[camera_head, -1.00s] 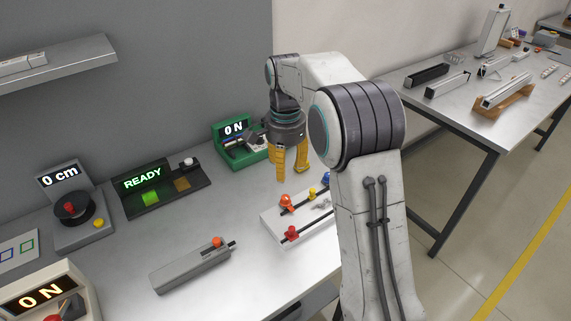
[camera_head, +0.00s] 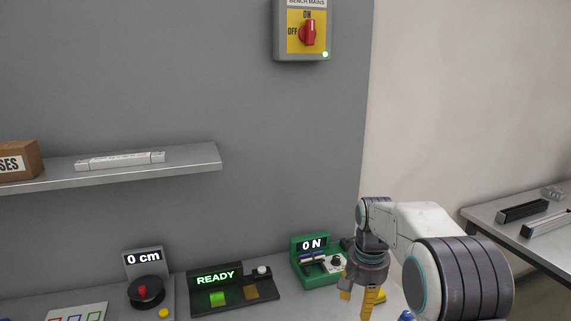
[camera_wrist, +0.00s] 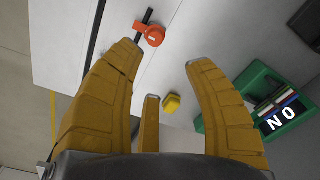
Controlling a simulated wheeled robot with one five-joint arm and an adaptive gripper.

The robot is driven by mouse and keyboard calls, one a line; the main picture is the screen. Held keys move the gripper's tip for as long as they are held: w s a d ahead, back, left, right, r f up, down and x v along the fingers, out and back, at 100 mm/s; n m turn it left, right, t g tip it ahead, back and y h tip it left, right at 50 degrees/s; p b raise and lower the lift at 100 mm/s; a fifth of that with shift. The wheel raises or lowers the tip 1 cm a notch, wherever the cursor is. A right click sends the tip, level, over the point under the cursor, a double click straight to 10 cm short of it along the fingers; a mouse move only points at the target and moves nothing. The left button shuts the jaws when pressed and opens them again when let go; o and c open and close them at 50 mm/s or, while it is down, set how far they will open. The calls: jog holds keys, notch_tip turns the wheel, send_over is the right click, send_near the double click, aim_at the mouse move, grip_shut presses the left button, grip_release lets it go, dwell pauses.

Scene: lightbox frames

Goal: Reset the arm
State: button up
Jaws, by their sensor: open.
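My gripper (camera_head: 362,297) hangs from my arm at the lower right of the head view, above the bench, with its yellow fingers pointing down. In the wrist view its yellow fingers (camera_wrist: 160,70) are spread apart with nothing held between them. Beyond the fingers, an orange clamp-like piece (camera_wrist: 152,36) on a dark rod and a small yellow knob (camera_wrist: 172,103) show below, apart from the fingers. The green device reading "0 N" (camera_head: 318,262) stands on the bench just left of my gripper.
A black panel reading "READY" (camera_head: 233,289) and a grey device reading "0 cm" (camera_head: 147,280) stand on the bench. A wall shelf (camera_head: 190,164) holds a white bar and a box (camera_head: 18,160). A bench mains switch (camera_head: 303,30) is on the wall. A second table (camera_head: 490,217) stands at right.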

jog(key=s+f+n, duration=0.1)
jog(key=s+f, duration=0.1)
jog(key=s+f+n+g, duration=0.1)
jog(key=s+f+n, duration=0.1)
jog(key=s, duration=0.1)
jog(key=s+n, duration=0.1)
jog(key=s, duration=0.2)
jog(key=s+n, duration=0.1)
jog(key=s, duration=0.2)
jog(key=shift+r, duration=0.1)
jog(key=s+r+n+t, duration=0.1)
jog(key=s+r+t, duration=0.3)
jog(key=s, duration=1.3)
jog(key=shift+r, duration=2.2)
